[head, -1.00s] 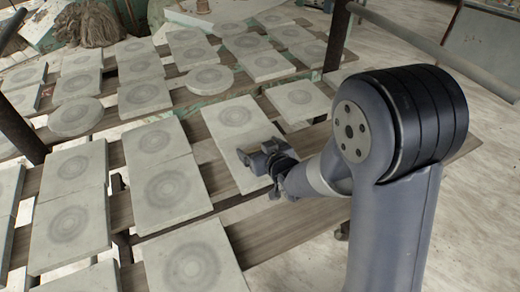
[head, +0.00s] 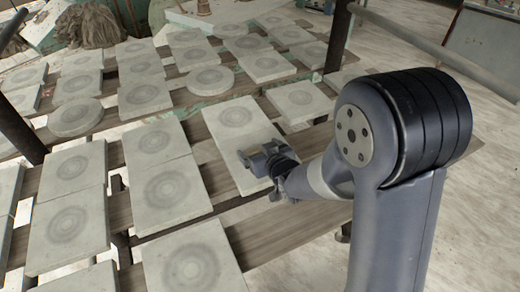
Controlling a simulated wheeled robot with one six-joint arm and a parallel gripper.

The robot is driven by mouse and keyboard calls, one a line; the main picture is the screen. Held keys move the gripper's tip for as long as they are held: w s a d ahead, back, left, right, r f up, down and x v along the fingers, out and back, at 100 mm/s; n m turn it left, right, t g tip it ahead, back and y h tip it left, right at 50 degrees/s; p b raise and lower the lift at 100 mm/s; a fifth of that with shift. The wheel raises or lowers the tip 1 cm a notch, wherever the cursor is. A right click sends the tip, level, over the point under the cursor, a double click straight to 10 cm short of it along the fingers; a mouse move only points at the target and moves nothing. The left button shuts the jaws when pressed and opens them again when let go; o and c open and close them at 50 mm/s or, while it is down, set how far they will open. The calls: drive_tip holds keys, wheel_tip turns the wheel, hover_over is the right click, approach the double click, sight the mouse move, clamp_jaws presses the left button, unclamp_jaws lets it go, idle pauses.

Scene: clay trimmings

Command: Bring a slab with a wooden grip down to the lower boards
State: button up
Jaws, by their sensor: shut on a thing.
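My gripper (head: 255,160) is at the near end of a row of pale grey slabs on wooden boards, right of the picture's middle. It is shut on the slab (head: 241,179) directly under it. My gripper covers much of this slab's top, and no wooden grip can be made out. I cannot tell whether the slab is lifted or still rests on the boards. Another slab (head: 236,117) with a round mark lies just behind it. The boards (head: 275,228) show bare wood in front of the held slab.
Several square slabs (head: 168,190) fill the boards to the left, and more lie on the boards behind, with a round slab (head: 208,80) among them. A dark post (head: 338,35) rises behind my gripper. A rail (head: 430,45) crosses the upper right. Pale floor (head: 480,220) is open at right.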

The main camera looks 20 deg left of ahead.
drive_tip(key=shift+b, duration=0.3)
idle(0.5)
drive_tip(key=o, duration=1.4)
drive_tip(key=shift+c, duration=0.2)
drive_tip(key=shift+o, duration=0.2)
drive_tip(key=shift+f, duration=0.25)
drive_tip(key=b+v, duration=0.1)
drive_tip(key=v, duration=1)
drive_tip(key=shift+w+a, duration=0.15)
drive_tip(key=p+x, duration=0.1)
drive_tip(key=x, duration=0.9)
drive_tip(key=shift+w+a+f, duration=0.1)
drive_tip(key=shift+w+a, duration=0.05)
drive_tip(key=shift+w, duration=0.05)
